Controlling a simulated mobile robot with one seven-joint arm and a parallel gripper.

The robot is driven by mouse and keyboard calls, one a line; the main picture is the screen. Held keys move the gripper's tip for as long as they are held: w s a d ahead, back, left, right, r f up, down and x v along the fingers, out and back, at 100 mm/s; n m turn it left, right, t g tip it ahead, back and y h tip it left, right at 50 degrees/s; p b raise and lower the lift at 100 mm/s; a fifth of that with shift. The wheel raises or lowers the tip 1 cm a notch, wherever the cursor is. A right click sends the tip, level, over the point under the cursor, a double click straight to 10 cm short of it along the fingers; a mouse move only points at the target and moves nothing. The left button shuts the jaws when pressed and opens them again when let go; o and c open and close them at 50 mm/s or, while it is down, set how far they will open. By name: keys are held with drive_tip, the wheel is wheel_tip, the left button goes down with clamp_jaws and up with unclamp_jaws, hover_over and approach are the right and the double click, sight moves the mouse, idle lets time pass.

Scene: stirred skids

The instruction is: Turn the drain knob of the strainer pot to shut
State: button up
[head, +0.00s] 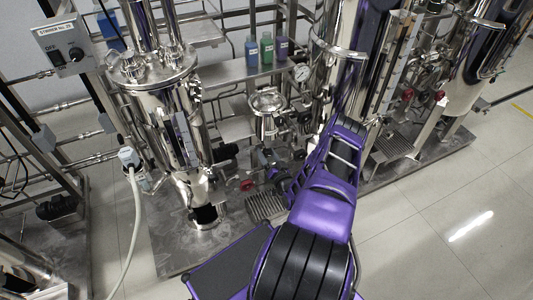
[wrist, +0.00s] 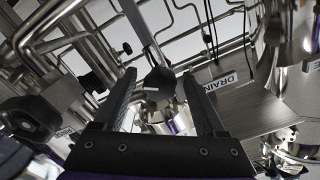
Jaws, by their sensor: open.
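A small shiny steel pot (head: 268,103), which looks like the strainer pot, stands mid-skid in the head view. In the wrist view a dark knob (wrist: 160,88) with a pale mark shows between the fingers of my gripper (wrist: 158,76). A white DRAIN label (wrist: 226,82) is just right of the fingers. My gripper is open, with one finger on each side of the knob in the picture; I cannot tell whether either touches it. In the head view my gripper (head: 270,165) is low below the pot, and the knob cannot be made out there.
A tall steel vessel (head: 170,110) stands left of my arm. Bottles (head: 266,50) stand on a shelf behind the pot. A red valve handle (head: 247,185) and a grated tray (head: 266,206) lie low nearby. Pipes and wire rails crowd the wrist view. Open floor (head: 450,210) is at right.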

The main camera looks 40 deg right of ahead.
drive_tip(key=p+v, duration=0.1)
drive_tip(key=v, duration=1.6)
drive_tip(key=shift+s+a+p, duration=0.15)
drive_tip(key=shift+s+p, duration=0.05)
drive_tip(key=shift+p, duration=0.15)
drive_tip(key=w+d+n, duration=0.1)
drive_tip(key=w+n, duration=0.1)
drive_tip(key=w, duration=0.3)
drive_tip(key=w+d+n+b, duration=0.1)
drive_tip(key=w+n, duration=0.1)
drive_tip(key=w, duration=0.4)
drive_tip(key=w+d+n, duration=0.1)
drive_tip(key=w+n, duration=0.2)
drive_tip(key=w, duration=0.2)
drive_tip(key=shift+w+d+b, duration=0.15)
drive_tip(key=shift+d+b, duration=0.2)
drive_tip(key=shift+d, duration=0.05)
clamp_jaws()
